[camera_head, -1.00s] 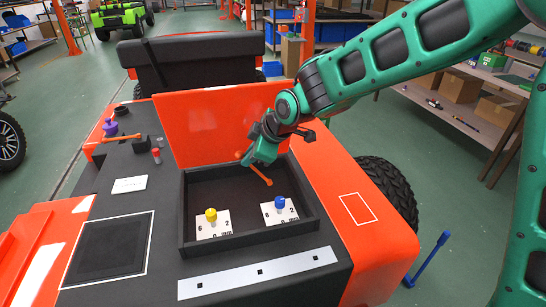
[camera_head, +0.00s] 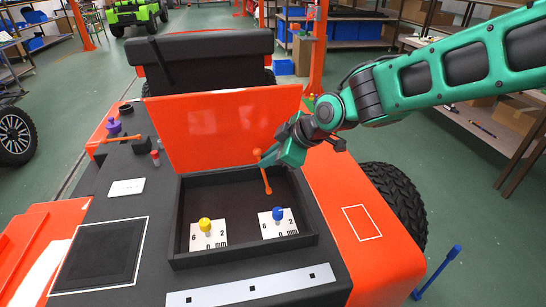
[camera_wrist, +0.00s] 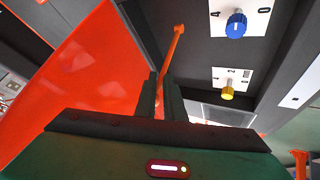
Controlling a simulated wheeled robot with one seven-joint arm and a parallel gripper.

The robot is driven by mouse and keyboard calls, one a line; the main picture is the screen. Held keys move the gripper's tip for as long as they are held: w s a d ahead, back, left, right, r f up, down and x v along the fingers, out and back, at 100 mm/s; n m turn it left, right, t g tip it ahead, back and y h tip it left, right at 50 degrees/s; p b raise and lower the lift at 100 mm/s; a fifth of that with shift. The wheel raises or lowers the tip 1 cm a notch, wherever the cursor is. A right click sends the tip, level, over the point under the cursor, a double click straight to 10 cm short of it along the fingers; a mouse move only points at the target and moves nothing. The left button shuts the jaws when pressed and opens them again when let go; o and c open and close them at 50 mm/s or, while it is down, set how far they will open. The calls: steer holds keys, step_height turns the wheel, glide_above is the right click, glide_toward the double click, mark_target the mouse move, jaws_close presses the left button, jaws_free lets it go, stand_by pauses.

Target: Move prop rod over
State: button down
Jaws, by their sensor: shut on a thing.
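The orange prop rod (camera_head: 266,182) is held in my gripper (camera_head: 268,161) above the back right part of the open black compartment. It hangs nearly upright, with its rounded end pointing down. The wrist view shows the rod (camera_wrist: 173,50) rising out from between the two dark fingers of my gripper (camera_wrist: 159,95), which are shut on it. The raised orange lid (camera_head: 215,130) stands behind the compartment, left of my gripper. I cannot tell whether the rod touches the lid or the compartment floor.
The black compartment (camera_head: 245,255) holds a yellow knob (camera_head: 205,224) and a blue knob (camera_head: 278,214) on white scale plates. An orange-handled part (camera_head: 122,138) and a purple knob (camera_head: 114,126) sit at the left. A white outlined square (camera_head: 362,222) marks the right orange panel.

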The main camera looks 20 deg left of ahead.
steer(key=shift+w+d+f, duration=0.3)
steer(key=shift+d, duration=0.05)
steer(key=c, duration=1.9)
jaws_free()
steer(key=shift+s+a+r, duration=0.1)
steer(key=shift+a+r, duration=0.1)
steer(key=v, duration=1)
steer(key=shift+d+r, duration=0.2)
steer(key=shift+d, duration=0.05)
